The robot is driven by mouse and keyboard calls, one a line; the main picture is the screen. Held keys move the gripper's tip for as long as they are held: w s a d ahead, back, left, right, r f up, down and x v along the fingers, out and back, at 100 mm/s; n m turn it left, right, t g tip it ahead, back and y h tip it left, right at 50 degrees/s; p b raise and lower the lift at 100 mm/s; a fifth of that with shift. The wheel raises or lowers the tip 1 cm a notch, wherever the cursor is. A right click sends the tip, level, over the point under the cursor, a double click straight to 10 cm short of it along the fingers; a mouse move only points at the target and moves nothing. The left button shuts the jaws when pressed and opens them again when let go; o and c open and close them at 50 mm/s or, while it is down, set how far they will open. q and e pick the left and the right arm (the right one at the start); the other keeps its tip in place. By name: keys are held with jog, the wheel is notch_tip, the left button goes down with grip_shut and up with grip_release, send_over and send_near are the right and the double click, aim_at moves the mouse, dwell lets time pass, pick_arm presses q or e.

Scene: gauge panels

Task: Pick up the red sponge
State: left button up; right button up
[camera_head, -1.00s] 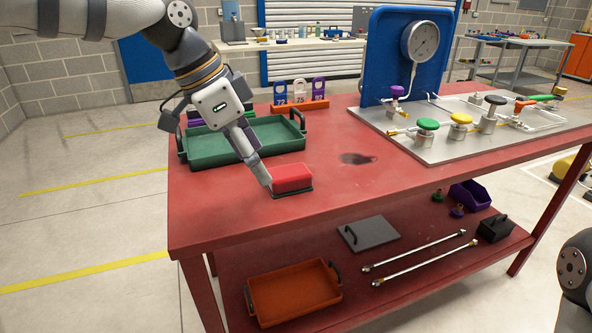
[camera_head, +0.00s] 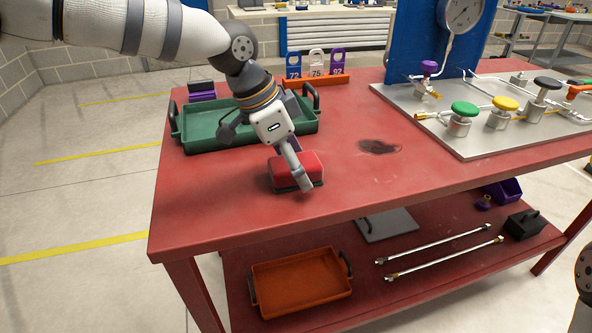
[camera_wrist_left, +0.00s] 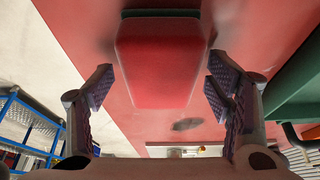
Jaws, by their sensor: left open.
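The red sponge (camera_head: 314,167), a block with a dark base, sits on the red table (camera_head: 230,205) near its front edge. In the left wrist view the sponge (camera_wrist_left: 160,55) fills the space ahead of the jaws. My left gripper (camera_head: 298,180) points down at the sponge, and one finger shows in front of it in the head view. In the left wrist view my left gripper (camera_wrist_left: 158,82) is open, with a purple-padded finger on each side of the sponge and small gaps visible. My right gripper is out of view.
A green tray (camera_head: 205,141) stands behind the sponge. An orange rack with numbered tags (camera_head: 316,82) is behind that. The valve panel (camera_head: 470,141) is at the right. The tabletop beside a dark stain (camera_head: 378,146) is clear. An orange tray (camera_head: 300,282) lies on the lower shelf.

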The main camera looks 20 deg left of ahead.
pick_arm(q)
jog(key=shift+f, duration=0.2)
dwell(0.6)
jog(key=c, duration=1)
